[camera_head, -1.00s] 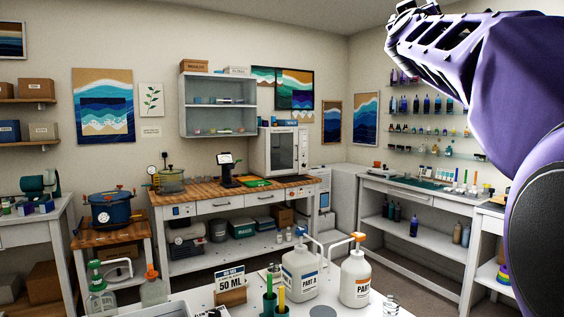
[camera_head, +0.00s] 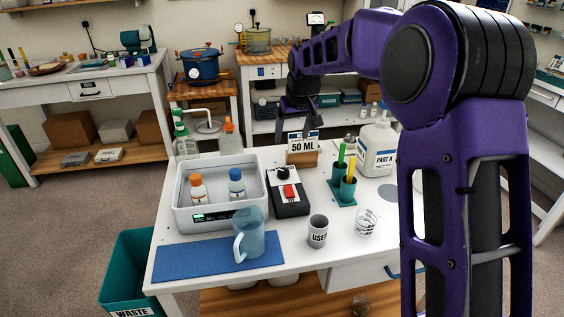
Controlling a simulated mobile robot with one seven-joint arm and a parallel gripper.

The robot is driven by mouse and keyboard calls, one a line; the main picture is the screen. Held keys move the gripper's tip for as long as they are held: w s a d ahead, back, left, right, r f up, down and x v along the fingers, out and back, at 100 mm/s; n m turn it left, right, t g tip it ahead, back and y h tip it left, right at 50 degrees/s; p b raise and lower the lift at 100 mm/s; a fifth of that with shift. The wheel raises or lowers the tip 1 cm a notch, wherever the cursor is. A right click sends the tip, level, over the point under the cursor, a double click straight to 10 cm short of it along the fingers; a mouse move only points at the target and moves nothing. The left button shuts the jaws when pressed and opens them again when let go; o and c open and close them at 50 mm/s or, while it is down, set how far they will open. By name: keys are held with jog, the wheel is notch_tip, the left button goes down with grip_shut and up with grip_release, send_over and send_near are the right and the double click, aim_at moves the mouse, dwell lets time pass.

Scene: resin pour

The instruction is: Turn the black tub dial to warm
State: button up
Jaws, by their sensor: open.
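A white tub (camera_head: 218,215) stands on the white table at the left and holds two small bottles, one with an orange cap (camera_head: 197,188) and one with a blue cap (camera_head: 236,184). Beside it on the right lies a black control box (camera_head: 290,206) with a red switch (camera_head: 289,191) on its face. A black dial (camera_head: 283,173) sits at the box's far end; its setting is too small to read. My gripper (camera_head: 297,127) is open and points down behind the box, above the 50 ML sign, apart from the dial.
The 50 ML sign (camera_head: 303,150) stands behind the box. A green holder (camera_head: 343,190) with sticks and the Part A jug (camera_head: 377,150) stand to the right. A clear jug (camera_head: 249,240) stands on a blue mat (camera_head: 190,260) in front. A used cup (camera_head: 317,232) is at the front.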

aim_at(283, 171)
jog(key=b+x, duration=0.1)
jog(key=x, duration=1.6)
jog(key=shift+a+f+b, duration=0.1)
jog(key=shift+f+b, duration=0.15)
jog(key=shift+b, duration=0.05)
jog(key=shift+s, duration=0.1)
grip_shut()
